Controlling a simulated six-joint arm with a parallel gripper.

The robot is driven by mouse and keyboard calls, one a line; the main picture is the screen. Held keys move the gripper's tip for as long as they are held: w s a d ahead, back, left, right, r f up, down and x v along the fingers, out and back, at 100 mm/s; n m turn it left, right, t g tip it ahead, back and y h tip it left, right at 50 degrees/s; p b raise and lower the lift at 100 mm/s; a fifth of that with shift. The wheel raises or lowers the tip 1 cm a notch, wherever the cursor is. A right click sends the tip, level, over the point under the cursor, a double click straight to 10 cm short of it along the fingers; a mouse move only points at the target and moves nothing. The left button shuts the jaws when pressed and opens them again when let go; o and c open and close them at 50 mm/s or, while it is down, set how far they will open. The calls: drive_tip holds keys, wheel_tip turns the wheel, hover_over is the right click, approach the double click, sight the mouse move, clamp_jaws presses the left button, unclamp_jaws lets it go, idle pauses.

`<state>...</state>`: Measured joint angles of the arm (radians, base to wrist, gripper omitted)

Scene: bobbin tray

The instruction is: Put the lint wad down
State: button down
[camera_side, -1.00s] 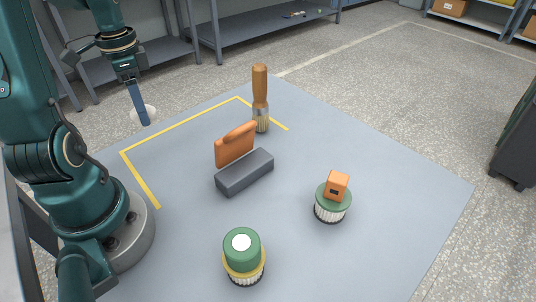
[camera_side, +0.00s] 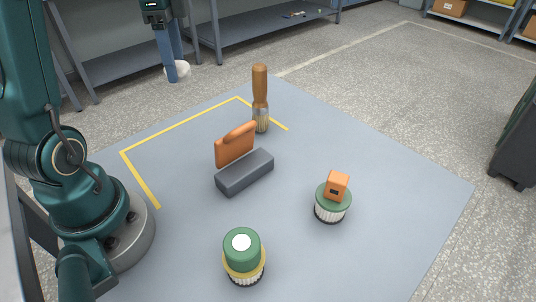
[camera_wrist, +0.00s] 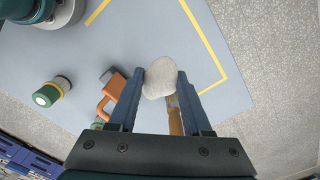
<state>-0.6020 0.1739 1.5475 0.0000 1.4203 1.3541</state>
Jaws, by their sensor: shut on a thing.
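A whitish lint wad (camera_side: 181,70) is held between the fingers of my gripper (camera_side: 176,72), high above the mat at the upper left of the side view. In the wrist view the lint wad (camera_wrist: 160,77) sits between the two blue finger tips of my gripper (camera_wrist: 159,80). The fingers are closed on it from both sides, and it is clear of the mat.
The grey-blue mat (camera_side: 390,180) has a yellow taped corner (camera_side: 180,126). On it stand an upright brush (camera_side: 260,92), an orange-handled grey block (camera_side: 245,172), a green-and-yellow bobbin-like piece (camera_side: 243,255) and a green-topped piece (camera_side: 332,203) bearing an orange box (camera_side: 337,184). The mat's right side is clear.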

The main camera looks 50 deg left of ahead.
drive_tip(key=w+d+m, duration=0.5)
drive_tip(key=d+m, duration=0.1)
drive_tip(key=d, duration=0.2)
drive_tip(key=m, duration=1.2)
hover_over(339, 290)
wheel_tip(339, 290, down, 13)
drive_tip(key=shift+s+r, duration=0.1)
drive_tip(key=shift+f, duration=1.95)
drive_tip(key=shift+f, duration=0.1)
drive_tip(key=shift+c, duration=1.6)
unclamp_jaws()
